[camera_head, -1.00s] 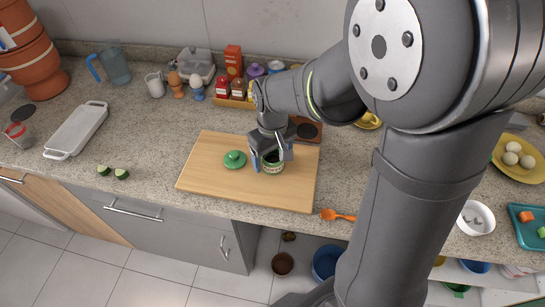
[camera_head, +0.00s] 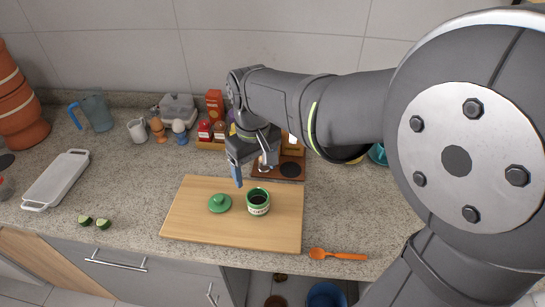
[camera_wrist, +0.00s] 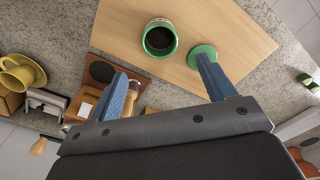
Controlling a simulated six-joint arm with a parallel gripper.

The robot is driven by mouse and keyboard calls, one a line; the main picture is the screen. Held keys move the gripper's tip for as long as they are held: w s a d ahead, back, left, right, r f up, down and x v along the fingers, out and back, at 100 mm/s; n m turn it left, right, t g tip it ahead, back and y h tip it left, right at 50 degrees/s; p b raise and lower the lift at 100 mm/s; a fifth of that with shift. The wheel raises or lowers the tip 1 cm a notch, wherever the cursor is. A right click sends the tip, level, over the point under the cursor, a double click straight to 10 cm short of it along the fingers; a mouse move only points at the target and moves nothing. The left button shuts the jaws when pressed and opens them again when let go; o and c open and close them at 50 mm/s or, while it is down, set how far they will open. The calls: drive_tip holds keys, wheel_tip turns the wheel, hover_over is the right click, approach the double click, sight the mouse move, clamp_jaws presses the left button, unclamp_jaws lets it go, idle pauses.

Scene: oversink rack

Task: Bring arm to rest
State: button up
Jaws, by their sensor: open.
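My gripper (camera_head: 252,172) is open and empty, raised above the back edge of the wooden cutting board (camera_head: 180,220). In the wrist view its two blue fingers (camera_wrist: 165,88) are spread well apart with nothing between them. A green and white jar (camera_head: 258,202) stands upright and open on the board, with dark contents visible in the wrist view (camera_wrist: 159,38). Its green lid (camera_head: 219,203) lies on the board to the left of the jar, apart from it. In the wrist view the right finger overlaps part of the lid (camera_wrist: 202,56). My arm hides much of the right side.
An orange spoon (camera_head: 338,254) lies at the counter's front edge. A white tray (camera_head: 57,180) and cut cucumber pieces (camera_head: 94,222) are at left. A blue jug (camera_head: 94,110), egg cups (camera_head: 158,128) and a spice rack (camera_head: 210,145) line the back. Counter left of the board is mostly clear.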

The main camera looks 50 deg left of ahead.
sight(257, 191)
drive_tip(key=shift+f, duration=0.15)
wheel_tip(257, 191, down, 12)
drive_tip(key=shift+r, duration=1.85)
